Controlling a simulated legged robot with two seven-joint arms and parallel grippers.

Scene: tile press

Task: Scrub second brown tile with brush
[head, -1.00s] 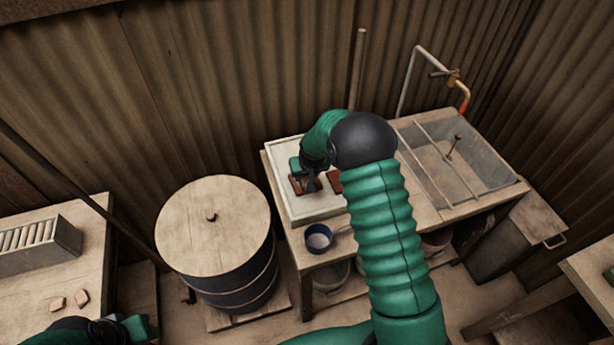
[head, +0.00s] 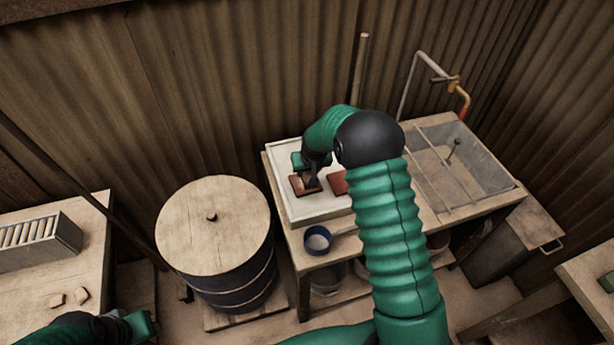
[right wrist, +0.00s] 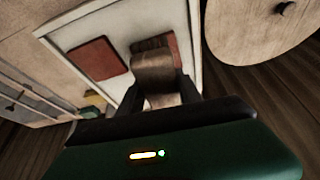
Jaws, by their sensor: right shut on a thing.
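Two brown tiles lie in the white tray (head: 325,211) on the bench. My right gripper (head: 311,183) is over the left tile (head: 297,190) in the head view. In the right wrist view it is shut on a brush (right wrist: 153,68) with a wooden body, whose far end is at this tile (right wrist: 175,44) and partly covers it. Whether the bristles touch it I cannot tell. The other tile (head: 338,183) lies apart to the right, partly behind my arm; it shows whole in the right wrist view (right wrist: 98,60). My left gripper (head: 143,322) is at the bottom left, its jaws unclear.
A blue pot (head: 318,240) stands at the bench's front edge. A lidded barrel (head: 213,230) stands left of the bench, a sink basin (head: 462,165) is at its right. A small yellow thing (right wrist: 94,98) shows beside the tray. A table (head: 90,275) holds a slotted metal box (head: 40,242).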

